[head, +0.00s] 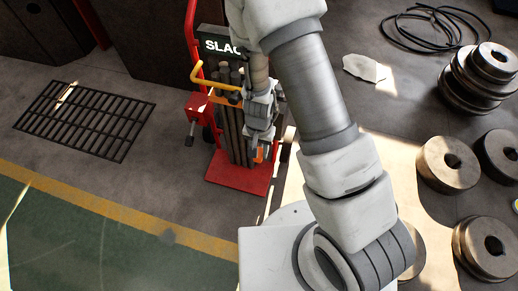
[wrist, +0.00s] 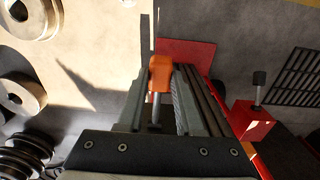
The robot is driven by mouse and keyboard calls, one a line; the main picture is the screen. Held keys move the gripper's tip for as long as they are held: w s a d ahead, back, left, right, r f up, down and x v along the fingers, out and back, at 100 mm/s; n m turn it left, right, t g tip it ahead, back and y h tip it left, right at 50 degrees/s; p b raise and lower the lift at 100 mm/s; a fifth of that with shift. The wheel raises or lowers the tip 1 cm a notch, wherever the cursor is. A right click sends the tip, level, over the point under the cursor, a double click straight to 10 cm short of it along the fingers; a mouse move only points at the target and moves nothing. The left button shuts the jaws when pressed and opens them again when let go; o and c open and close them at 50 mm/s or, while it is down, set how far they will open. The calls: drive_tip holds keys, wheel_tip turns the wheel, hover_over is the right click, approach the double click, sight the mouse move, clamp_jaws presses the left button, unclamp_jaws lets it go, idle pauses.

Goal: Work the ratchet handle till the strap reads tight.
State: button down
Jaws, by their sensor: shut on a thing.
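My gripper (wrist: 160,92) is shut on an orange grip (wrist: 160,72), which looks like the ratchet handle's end; it stands upright between the two fingers in the wrist view. In the head view a little orange (head: 258,154) shows beside the gripper at the front of a red hand truck (head: 236,178). An orange strap (head: 226,100) runs across a bundle of dark bars (head: 232,130) on the truck. The dark sign (head: 216,45) behind reads "SLAC", its end hidden by my arm. The ratchet body is mostly hidden.
A red box (head: 197,104) with a dark knobbed lever sticks out left of the truck, below a yellow bent bar (head: 212,82). A floor grate (head: 84,118) lies further left. Several metal rollers (head: 447,163) and a coiled cable (head: 430,25) are at right. Floor before the truck is clear.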

sight(261, 147)
drive_tip(key=shift+r, duration=0.1)
drive_tip(key=r+p, duration=0.1)
drive_tip(key=g+p, duration=0.1)
drive_tip(key=p, duration=0.1)
drive_tip(key=shift+w+d+r+y, duration=0.1)
drive_tip(key=shift+w+r+y, duration=0.2)
drive_tip(key=shift+w+r, duration=0.1)
drive_tip(key=shift+w+d+r+g+y+p, duration=0.15)
drive_tip(key=shift+w+r+g+y+p, duration=0.1)
drive_tip(key=shift+w+r+g+p, duration=0.4)
drive_tip(key=shift+w+d+r+g+y+p, duration=0.1)
drive_tip(key=shift+w+r+g+y+p, duration=0.2)
drive_tip(key=shift+g+p, duration=0.65)
drive_tip(key=shift+r, duration=0.1)
drive_tip(key=c, duration=0.6)
unclamp_jaws()
drive_tip(key=shift+o, duration=0.2)
drive_tip(key=shift+s, duration=0.1)
drive_tip(key=shift+d, duration=0.1)
drive_tip(key=p+v, duration=0.2)
drive_tip(key=v, duration=1.5)
drive_tip(key=shift+r, duration=0.15)
